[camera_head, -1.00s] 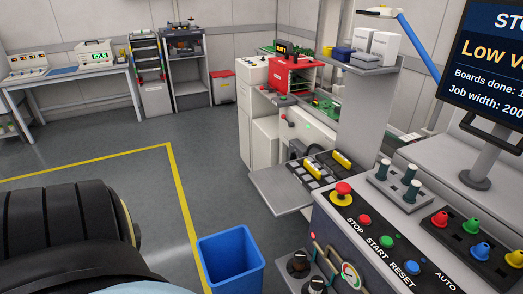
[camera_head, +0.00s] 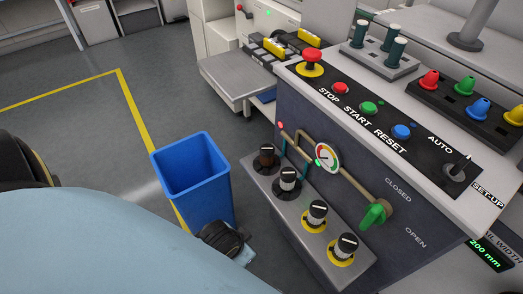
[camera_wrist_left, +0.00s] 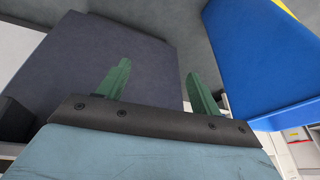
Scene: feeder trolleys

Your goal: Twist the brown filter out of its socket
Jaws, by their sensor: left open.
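The brown filter (camera_head: 266,156) stands upright at the far left end of a row on a grey ledge (camera_head: 300,222) at the console's front. It has a dark brown top. My left gripper shows in the left wrist view (camera_wrist_left: 158,70), with two green fingers apart and nothing between them. In the head view, a dark wrist part of mine (camera_head: 222,238) is low between the blue bin and the ledge, below and left of the brown filter and apart from it; the fingers cannot be made out there. My right gripper is not in view.
A gauge (camera_head: 327,157) and a pipe with a green valve handle (camera_head: 375,214) are just above and behind. A blue bin (camera_head: 192,172) stands left. Buttons (camera_head: 369,108) line the console top.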

